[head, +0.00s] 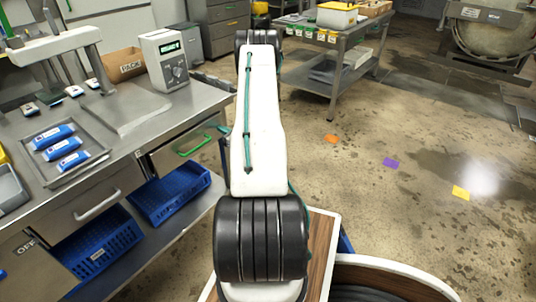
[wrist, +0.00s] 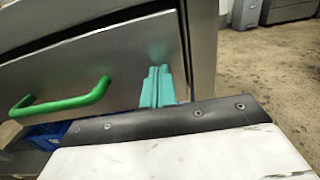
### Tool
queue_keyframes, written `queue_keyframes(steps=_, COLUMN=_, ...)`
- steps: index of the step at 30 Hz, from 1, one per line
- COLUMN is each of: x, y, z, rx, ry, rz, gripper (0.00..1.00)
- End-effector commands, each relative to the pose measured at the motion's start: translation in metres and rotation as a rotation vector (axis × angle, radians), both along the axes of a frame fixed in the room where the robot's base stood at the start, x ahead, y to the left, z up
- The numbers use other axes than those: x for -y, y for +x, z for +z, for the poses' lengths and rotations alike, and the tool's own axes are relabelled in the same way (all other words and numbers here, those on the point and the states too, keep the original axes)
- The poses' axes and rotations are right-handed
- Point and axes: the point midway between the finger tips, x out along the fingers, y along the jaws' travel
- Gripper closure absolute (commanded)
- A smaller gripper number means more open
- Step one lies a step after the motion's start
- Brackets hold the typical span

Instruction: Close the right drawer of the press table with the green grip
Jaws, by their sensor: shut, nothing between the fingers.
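The press table (head: 131,141) stands at the left in the head view. Its right drawer (head: 169,160) has a green grip (head: 193,146), partly beside my arm. In the wrist view the drawer front (wrist: 120,62) fills the left half, with the green grip (wrist: 65,99) at its left. My gripper (wrist: 158,72) shows as two teal fingers pressed together, empty, in front of the drawer front and right of the grip. I cannot tell whether the fingertips touch the front, or how far the drawer stands out.
The left drawer (head: 70,212) has a pale handle. Blue crates (head: 168,197) sit on the shelf below. A tray (head: 94,160) with blue pouches and a control box (head: 163,58) stand on top. A grey cart (head: 337,70) stands at the back; the floor at right is open.

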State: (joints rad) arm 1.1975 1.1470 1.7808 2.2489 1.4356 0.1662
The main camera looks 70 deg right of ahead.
Motion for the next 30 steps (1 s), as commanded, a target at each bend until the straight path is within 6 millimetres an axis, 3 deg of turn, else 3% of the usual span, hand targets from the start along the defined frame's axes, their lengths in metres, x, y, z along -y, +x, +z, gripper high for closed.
queue_keyframes(steps=3, x=0.002, y=0.018, z=0.0, rx=0.001, ry=-0.001, rz=0.006, gripper=1.0)
queue_keyframes(steps=12, x=0.008, y=0.034, z=0.0, rx=0.0, ry=-0.001, rz=0.005, gripper=1.0)
queue_keyframes(steps=25, x=0.009, y=0.037, z=0.002, rx=0.001, ry=-0.004, rz=0.005, gripper=1.0)
queue_keyframes(steps=30, x=0.005, y=0.025, z=0.002, rx=0.001, ry=-0.003, rz=0.003, gripper=1.0)
